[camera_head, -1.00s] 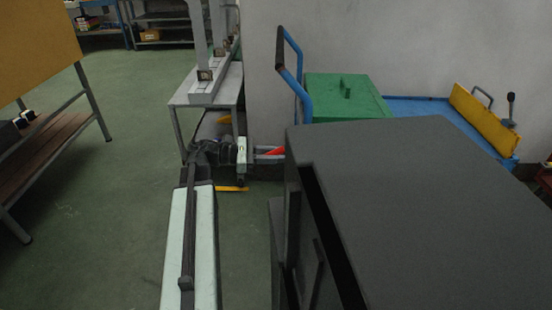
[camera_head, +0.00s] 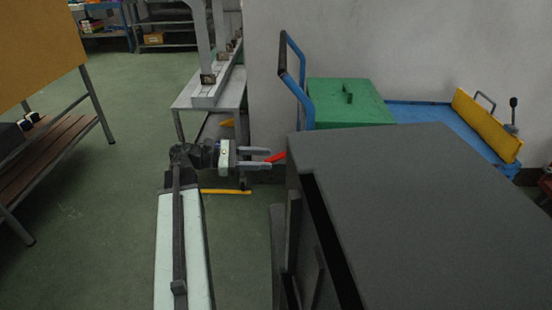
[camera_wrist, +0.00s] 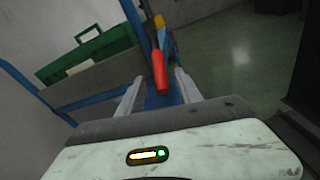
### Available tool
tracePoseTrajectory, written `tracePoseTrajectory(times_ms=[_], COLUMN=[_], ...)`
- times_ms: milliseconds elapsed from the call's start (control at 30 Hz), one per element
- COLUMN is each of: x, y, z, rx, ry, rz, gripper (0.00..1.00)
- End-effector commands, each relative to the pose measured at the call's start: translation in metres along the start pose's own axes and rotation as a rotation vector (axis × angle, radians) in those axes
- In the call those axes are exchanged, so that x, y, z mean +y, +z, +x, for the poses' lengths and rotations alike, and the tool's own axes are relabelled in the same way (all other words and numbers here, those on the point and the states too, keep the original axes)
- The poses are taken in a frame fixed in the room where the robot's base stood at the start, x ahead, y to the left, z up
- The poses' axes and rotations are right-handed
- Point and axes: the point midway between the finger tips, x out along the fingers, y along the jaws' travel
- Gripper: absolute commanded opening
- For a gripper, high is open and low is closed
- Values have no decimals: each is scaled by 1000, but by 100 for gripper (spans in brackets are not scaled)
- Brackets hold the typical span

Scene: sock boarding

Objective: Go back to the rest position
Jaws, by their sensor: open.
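My gripper (camera_head: 268,156) is at the end of my arm, pointing right in the head view. Its two fingers are apart. In the wrist view my gripper (camera_wrist: 157,92) shows both fingers spread, with a red handle-like object (camera_wrist: 159,70) visible between and beyond them. Red also shows by the fingertips in the head view (camera_head: 276,157). I cannot tell how far it is from the fingers. No sock can be made out.
A large dark grey box-shaped body (camera_head: 420,200) stands close right of my gripper. Behind it are a green box (camera_head: 350,103) and a blue cart (camera_head: 425,112) with a yellow board (camera_head: 487,123). A grey metal bench (camera_head: 228,92) stands beyond my arm.

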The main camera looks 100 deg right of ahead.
Motion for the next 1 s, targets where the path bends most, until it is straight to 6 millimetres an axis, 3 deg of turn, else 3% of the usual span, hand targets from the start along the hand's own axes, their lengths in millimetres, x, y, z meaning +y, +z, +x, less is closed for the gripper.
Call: tracePoseTrajectory(times_ms=[100, 667, 767, 867, 900, 1000], x=[0, 0, 5, 10, 8, -9], y=[0, 0, -3, -8, -10, -19], z=[-13, -16, -49, -124, -160, -247], rx=[0, 0, 10, 31, 42, 89], ry=[1, 2, 59, 184, 246, 393], rz=[0, -1, -7, -20, -27, -53], gripper=[41, 41, 41, 41, 41, 41])
